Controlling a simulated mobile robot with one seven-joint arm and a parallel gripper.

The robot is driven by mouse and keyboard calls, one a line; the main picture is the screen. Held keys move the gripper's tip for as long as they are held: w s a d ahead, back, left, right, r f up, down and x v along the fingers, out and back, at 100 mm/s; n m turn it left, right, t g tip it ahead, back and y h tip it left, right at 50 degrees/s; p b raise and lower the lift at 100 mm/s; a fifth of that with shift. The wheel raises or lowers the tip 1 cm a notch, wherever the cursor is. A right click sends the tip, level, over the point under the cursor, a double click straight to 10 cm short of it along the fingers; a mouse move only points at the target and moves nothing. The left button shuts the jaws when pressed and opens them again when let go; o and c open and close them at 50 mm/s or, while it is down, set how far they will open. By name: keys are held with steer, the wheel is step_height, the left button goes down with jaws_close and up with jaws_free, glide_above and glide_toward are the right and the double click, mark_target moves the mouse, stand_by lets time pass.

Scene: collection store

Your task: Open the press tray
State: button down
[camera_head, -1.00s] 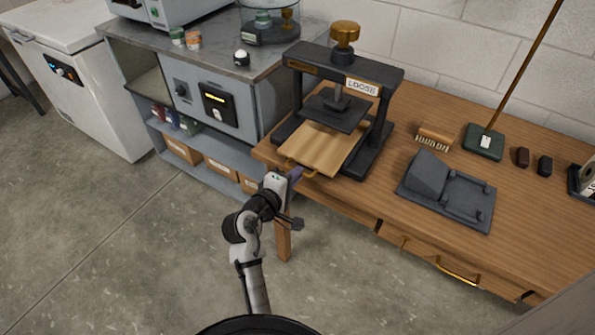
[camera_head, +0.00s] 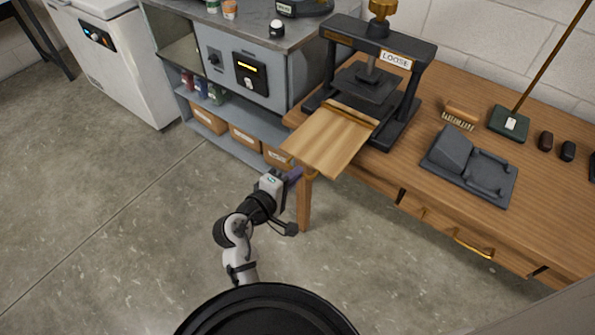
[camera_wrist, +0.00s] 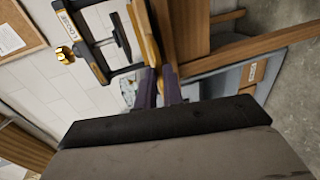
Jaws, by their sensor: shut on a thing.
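The press (camera_head: 372,78) stands on the wooden bench, a black frame with a brass knob on top and a "LOOSE" label; it also shows sideways in the wrist view (camera_wrist: 84,45). Its wooden tray (camera_head: 328,138) sticks out of the front, well past the bench edge. My gripper (camera_head: 296,174) is at the tray's front edge. In the wrist view its purple fingers (camera_wrist: 159,88) are shut on the tray's front, where the brass handle was seen earlier. The handle itself is mostly hidden by the fingers.
A brush (camera_head: 460,115), a dark grey stand (camera_head: 470,165) and a green-based pole (camera_head: 509,123) stand on the bench to the right. A grey cabinet (camera_head: 245,75) with boxes stands left of the bench. The floor in front is clear.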

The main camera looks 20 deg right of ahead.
steer(key=c, duration=1.5)
jaws_free()
steer(key=shift+s+a+r, duration=0.1)
